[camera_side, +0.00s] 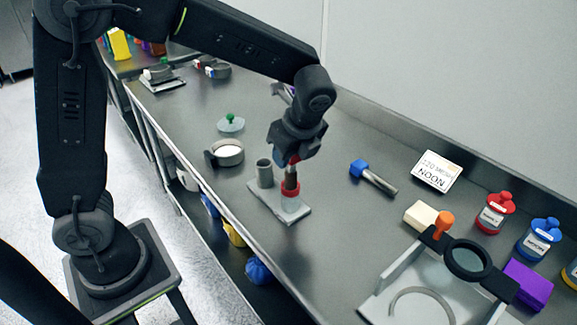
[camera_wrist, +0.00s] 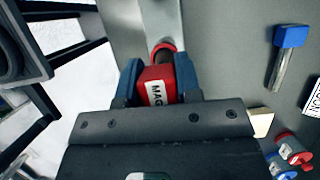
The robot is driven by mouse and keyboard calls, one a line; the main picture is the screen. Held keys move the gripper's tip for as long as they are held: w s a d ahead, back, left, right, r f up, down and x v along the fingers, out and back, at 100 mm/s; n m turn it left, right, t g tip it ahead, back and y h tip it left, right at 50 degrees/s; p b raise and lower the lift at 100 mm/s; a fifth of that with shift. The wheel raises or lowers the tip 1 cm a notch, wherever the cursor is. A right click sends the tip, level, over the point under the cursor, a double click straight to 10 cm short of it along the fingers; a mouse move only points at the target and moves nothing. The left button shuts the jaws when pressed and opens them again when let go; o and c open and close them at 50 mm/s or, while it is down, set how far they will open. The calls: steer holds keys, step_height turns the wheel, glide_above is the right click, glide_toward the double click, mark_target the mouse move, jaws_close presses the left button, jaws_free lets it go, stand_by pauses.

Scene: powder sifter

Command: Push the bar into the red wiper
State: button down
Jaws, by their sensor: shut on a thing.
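My gripper (camera_side: 291,160) points down and is shut on the red head of the bar (camera_wrist: 157,84), which carries a white label starting "MAG". In the wrist view its blue fingers flank the red head. In the side view the bar's dark shaft (camera_side: 291,177) hangs upright below the fingers. The red wiper (camera_side: 290,189) is a ring on a light grey base plate (camera_side: 292,212). The shaft's lower end meets the ring; I cannot tell how deep it goes in. Part of the red ring also shows beyond the head in the wrist view (camera_wrist: 163,49).
A grey tube (camera_side: 264,173) stands on the same plate, left of the wiper. A blue-headed bar (camera_side: 372,176) lies to the right. A dish of white powder (camera_side: 229,152) is at left. A frame with a round lens (camera_side: 468,260) stands at front right.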

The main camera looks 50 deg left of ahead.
mark_target(288, 166)
steer(key=shift+f, duration=1.55)
steer(key=shift+f, duration=0.15)
steer(key=c, duration=0.8)
jaws_free()
steer(key=v, duration=1.1)
steer(key=s+a+n+t+h, duration=0.2)
steer(key=s+n, duration=0.6)
steer(key=n, duration=0.1)
steer(key=s+a+r+n+t+h, duration=0.1)
steer(key=s+a+n+t+h, duration=0.1)
steer(key=s+n, duration=0.6)
steer(key=shift+s+a+n+t, duration=0.35)
steer(key=shift+a+n+t, duration=0.15)
steer(key=shift+a+t, duration=0.3)
